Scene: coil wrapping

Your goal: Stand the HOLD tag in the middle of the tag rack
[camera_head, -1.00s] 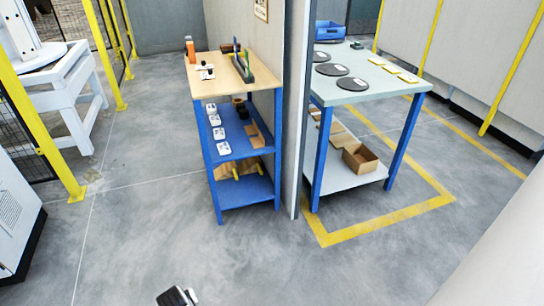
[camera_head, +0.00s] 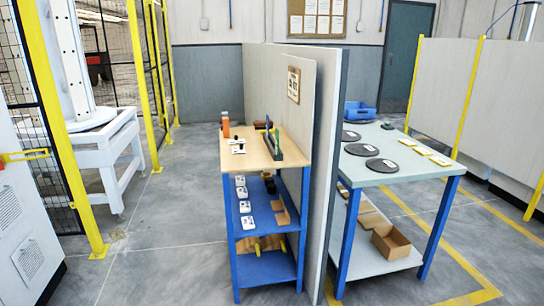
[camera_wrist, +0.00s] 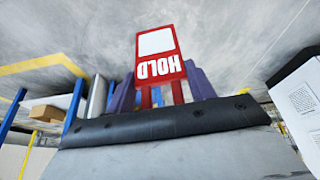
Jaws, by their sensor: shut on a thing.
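The HOLD tag (camera_wrist: 158,55) is a red plate with a white panel and white lettering, upside down in the wrist view. My gripper (camera_wrist: 160,95) is shut on its lower red part, between dark purple fingers. The gripper and tag are out of the head view. What looks like the tag rack (camera_head: 272,143) is a dark, narrow holder on the wooden top of the blue shelf unit, with upright green and blue pieces at it. It is far off and small, so its slots and middle cannot be made out.
The blue shelf unit (camera_head: 236,246) stands against a grey partition (camera_head: 318,150). An orange bottle (camera_head: 226,124) and small dark-and-white items stand on its wooden top. A table (camera_head: 400,172) with black discs is beyond the partition. Grey floor (camera_head: 165,262) is open in front and left.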

